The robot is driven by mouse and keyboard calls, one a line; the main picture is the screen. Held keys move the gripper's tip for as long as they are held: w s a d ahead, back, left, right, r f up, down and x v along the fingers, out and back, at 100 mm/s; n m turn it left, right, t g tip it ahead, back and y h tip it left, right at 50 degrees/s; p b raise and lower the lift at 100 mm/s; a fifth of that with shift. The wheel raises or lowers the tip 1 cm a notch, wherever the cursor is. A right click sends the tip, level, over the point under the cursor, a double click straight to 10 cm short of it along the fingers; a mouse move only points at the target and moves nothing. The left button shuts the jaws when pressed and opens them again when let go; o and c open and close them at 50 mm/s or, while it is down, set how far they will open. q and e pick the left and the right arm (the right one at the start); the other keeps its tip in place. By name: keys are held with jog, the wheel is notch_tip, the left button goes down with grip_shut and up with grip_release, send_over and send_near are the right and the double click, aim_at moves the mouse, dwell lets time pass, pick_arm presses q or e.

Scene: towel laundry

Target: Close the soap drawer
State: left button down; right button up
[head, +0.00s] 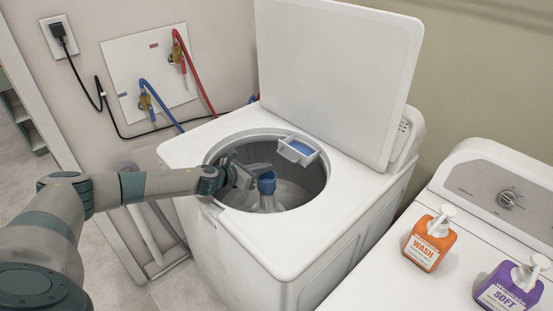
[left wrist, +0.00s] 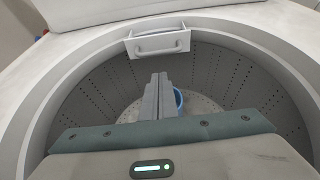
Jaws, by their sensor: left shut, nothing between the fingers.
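The soap drawer (head: 298,151) is a small white tray with a handle and blue inside, at the back right rim of the open washer (head: 240,245). It sticks out over the drum opening. It also shows in the left wrist view (left wrist: 159,43), ahead of my gripper, with its handle facing me. My left gripper (head: 246,175) is over the drum opening, left of the drawer and apart from it. In the left wrist view its fingers (left wrist: 160,88) are together with nothing between them. My right gripper is in neither view.
The washer lid (head: 335,75) stands open. A blue-topped agitator (head: 266,184) rises in the drum beside my gripper. An orange wash bottle (head: 430,243) and a purple soft bottle (head: 508,288) stand on the white machine at right. Red and blue hoses (head: 148,88) hang on the wall behind.

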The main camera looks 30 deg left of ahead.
aim_at(291, 151)
pick_arm(q)
jog(key=w, duration=0.1)
jog(key=w+d+p, duration=0.1)
jog(key=w, duration=0.1)
jog(key=w+d, duration=0.1)
jog(key=w, duration=0.1)
jog(key=shift+w+p, duration=0.25)
jog(key=shift+p, duration=0.1)
jog(key=w, duration=0.2)
jog(key=w+d+b, duration=0.1)
jog(key=w, duration=0.2)
jog(key=w+d, duration=0.1)
jog(key=w, duration=0.1)
jog(key=shift+w+d+f, duration=0.15)
jog(key=shift+w+d, duration=0.1)
jog(key=shift+w, duration=0.05)
jog(key=shift+w+d, duration=0.15)
jog(key=shift+w, duration=0.15)
jog(key=shift+r, duration=0.3)
jog(key=shift+w, duration=0.1)
